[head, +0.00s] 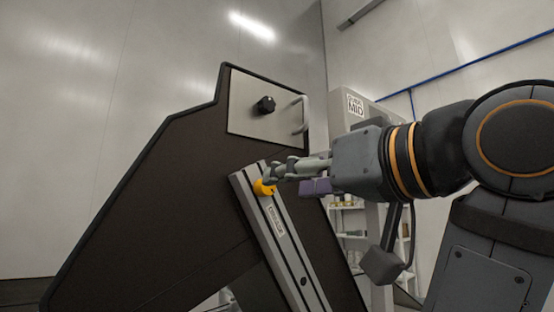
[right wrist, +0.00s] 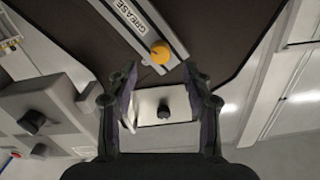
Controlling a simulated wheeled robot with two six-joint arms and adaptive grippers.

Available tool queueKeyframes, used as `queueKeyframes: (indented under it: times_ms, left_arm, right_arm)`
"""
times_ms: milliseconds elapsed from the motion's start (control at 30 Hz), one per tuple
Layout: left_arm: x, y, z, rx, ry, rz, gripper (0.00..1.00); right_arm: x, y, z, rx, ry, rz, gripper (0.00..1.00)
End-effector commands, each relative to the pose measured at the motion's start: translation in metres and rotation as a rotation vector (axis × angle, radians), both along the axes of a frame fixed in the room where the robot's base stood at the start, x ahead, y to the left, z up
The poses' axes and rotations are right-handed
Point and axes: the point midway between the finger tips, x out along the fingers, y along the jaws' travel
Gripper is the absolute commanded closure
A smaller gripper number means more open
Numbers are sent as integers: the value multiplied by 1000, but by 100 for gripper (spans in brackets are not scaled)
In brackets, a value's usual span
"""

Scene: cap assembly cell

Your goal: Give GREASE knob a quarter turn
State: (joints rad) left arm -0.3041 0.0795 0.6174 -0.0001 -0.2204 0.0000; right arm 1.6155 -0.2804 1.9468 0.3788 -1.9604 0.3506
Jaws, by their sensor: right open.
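The GREASE knob (head: 263,188) is a small orange-yellow knob near the top of a grey rail (head: 282,245) with a GREASE label on the dark slanted housing. It also shows in the right wrist view (right wrist: 160,54), with a dark mark on its face. My right gripper (head: 273,174) comes in from the right, close to the knob, partly in front of it in the head view. In the right wrist view the gripper (right wrist: 161,70) is open, with one finger to each side of the knob's line and nothing held. Contact cannot be told. My left gripper is out of view.
A pale panel (head: 245,122) with a black knob (head: 265,105) and a bar handle (head: 303,115) sits just above the rail. Left of the housing is open room before the wall.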

Motion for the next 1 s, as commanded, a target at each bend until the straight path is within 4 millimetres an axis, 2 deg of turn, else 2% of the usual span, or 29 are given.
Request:
queueKeyframes:
  times_ms: [100,233,600,1000]
  left_arm:
    - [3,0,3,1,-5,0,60]
    - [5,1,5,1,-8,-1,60]
    - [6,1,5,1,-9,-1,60]
    - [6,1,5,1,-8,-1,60]
  right_arm:
    - [20,15,-1,-1,3,4,50]
    - [34,25,0,0,1,1,50]
    - [41,29,-1,-1,-3,-1,50]
    - [40,29,0,-1,-3,-1,100]
